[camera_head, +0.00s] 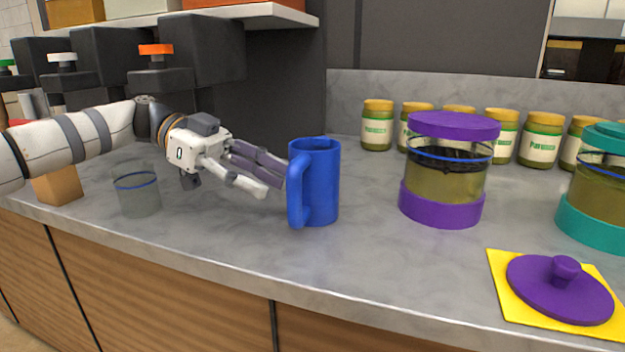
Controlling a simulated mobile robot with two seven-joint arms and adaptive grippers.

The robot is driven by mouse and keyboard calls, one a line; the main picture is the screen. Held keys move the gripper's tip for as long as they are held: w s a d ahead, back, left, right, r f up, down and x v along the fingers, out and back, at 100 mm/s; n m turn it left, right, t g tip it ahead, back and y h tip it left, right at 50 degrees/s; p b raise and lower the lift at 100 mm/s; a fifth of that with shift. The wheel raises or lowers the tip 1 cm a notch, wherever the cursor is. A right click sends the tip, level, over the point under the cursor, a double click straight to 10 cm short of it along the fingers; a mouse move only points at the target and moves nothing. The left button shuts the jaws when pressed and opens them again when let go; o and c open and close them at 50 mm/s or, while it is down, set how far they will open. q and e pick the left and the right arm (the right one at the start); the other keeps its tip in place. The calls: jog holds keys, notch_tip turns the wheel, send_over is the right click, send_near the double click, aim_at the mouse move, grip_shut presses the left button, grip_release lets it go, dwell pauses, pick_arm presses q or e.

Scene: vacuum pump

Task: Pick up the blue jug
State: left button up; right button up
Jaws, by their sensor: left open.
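The blue jug (322,182) stands upright on the grey counter in the middle of the view. Its handle points to the front left. My left gripper (276,178) reaches in from the left with its fingers pointing at the jug. It is open and empty, with its fingertips close to the jug's left side by the handle. I cannot tell whether they touch it. My right gripper is not in view.
A purple-lidded container (443,190) stands to the right of the jug, a teal one (592,222) farther right. A purple lid (555,295) lies on a yellow sheet (500,268). Several jars (377,128) line the back. A glass (138,198) stands left. The counter (380,270) is clear in front.

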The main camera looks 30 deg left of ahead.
aim_at(295, 218)
pick_arm(q)
jog(key=x, duration=0.5)
jog(key=shift+d+f, duration=0.2)
jog(key=shift+d, duration=0.15)
grip_shut()
jog(key=shift+w+r, duration=0.1)
